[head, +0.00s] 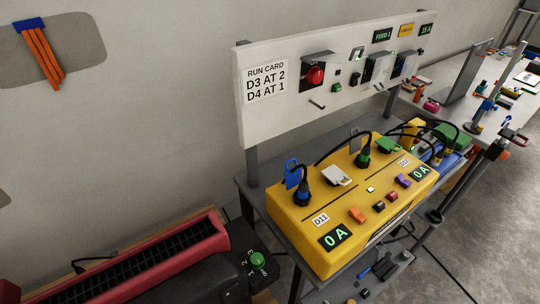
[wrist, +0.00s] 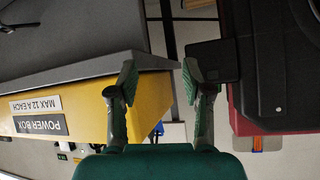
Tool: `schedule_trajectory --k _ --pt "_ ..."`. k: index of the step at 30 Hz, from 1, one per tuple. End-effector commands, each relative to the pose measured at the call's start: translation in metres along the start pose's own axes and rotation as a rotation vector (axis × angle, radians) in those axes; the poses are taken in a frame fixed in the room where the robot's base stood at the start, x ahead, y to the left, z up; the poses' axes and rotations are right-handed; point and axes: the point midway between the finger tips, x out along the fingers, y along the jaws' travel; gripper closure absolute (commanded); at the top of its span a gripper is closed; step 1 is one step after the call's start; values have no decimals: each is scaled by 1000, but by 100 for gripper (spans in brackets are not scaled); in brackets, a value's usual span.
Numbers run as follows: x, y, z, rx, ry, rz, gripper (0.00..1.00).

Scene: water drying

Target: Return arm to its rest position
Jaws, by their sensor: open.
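My gripper (wrist: 159,85) shows only in the wrist view. Its two fingers, with green pads at the tips, stand apart with nothing between them. The wrist picture is upside down: the lettering on the yellow power box (wrist: 92,110) is inverted. The box and a grey shelf edge (wrist: 80,72) lie left of the fingers in that view, and a dark and red machine (wrist: 275,60) lies to the right. I cannot tell how close the fingers are to these. My arm and gripper do not show in the head view.
In the head view, the yellow power box (head: 325,237) stands on a grey stand below a white run card panel (head: 280,113). Black cables run from its plugs. A red-sided machine (head: 150,255) is at lower left, beside a green knob (head: 258,260). Grey floor (head: 490,230) is open at right.

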Motion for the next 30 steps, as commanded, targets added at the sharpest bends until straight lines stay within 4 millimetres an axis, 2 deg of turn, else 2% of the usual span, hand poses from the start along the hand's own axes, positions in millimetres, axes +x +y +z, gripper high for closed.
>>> schedule_trajectory --k 1,3,12,18,24,30 --pt "-10 2 13 19 6 32 50" --pt "-24 6 24 41 29 82 50" --pt "-96 14 58 85 146 255 50" --pt "-153 8 66 76 238 323 50" --pt "-201 -3 61 54 322 345 50" --pt "-222 -11 56 42 365 343 50"
